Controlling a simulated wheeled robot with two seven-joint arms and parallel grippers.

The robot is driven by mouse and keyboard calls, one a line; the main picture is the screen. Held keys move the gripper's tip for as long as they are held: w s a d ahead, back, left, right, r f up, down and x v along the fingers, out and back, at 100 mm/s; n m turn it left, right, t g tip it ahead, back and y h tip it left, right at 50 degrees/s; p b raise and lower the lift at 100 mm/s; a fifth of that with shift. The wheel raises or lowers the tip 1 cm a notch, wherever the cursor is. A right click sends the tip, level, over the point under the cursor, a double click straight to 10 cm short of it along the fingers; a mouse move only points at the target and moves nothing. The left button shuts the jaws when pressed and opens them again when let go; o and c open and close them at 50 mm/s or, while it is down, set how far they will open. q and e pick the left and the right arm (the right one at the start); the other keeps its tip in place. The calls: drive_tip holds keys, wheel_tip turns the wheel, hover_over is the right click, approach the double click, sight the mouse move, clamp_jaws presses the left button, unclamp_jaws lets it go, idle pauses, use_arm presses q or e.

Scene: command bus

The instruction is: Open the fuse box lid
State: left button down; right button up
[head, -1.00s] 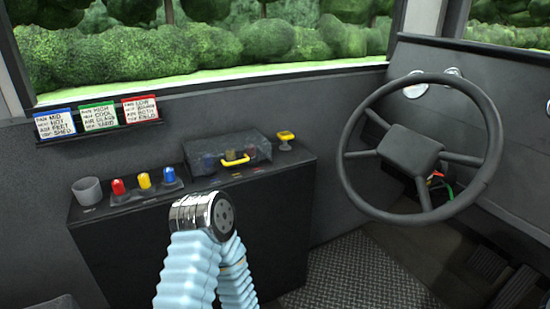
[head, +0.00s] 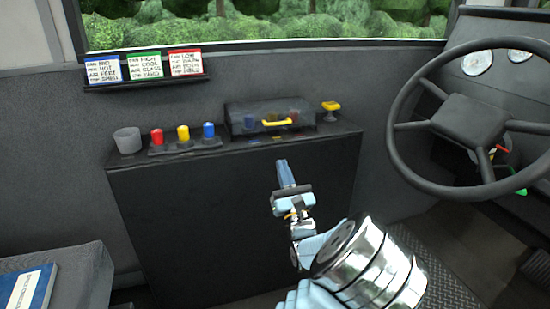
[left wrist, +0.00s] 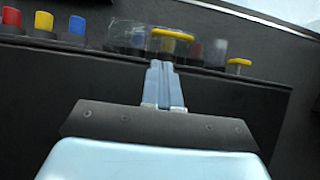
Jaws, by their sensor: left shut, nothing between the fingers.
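The fuse box (head: 270,116) sits on top of the black cabinet, its dark see-through lid down, with a yellow handle (head: 277,122) on its front. Coloured shapes show dimly inside. In the left wrist view the yellow handle (left wrist: 171,34) is just beyond my fingertips, with the lid (left wrist: 125,38) behind it. My left gripper (head: 284,165) is shut and empty, in front of the cabinet and below the handle, not visibly touching it. It also shows in the left wrist view (left wrist: 164,66). My right gripper is not in view.
On the cabinet (head: 230,200), a grey cup (head: 127,140) and red, yellow and blue knobs (head: 183,134) stand left of the box. A yellow-topped knob (head: 331,108) stands right of it. The steering wheel (head: 470,120) is at right, a blue book (head: 28,290) lower left.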

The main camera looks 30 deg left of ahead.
use_arm(q)
approach(271, 116)
drive_tip(key=a, duration=0.1)
drive_tip(key=w+a+r, duration=0.1)
drive_tip(key=a, duration=0.1)
drive_tip(key=shift+w+b, duration=0.1)
drive_tip(key=shift+b, duration=0.25)
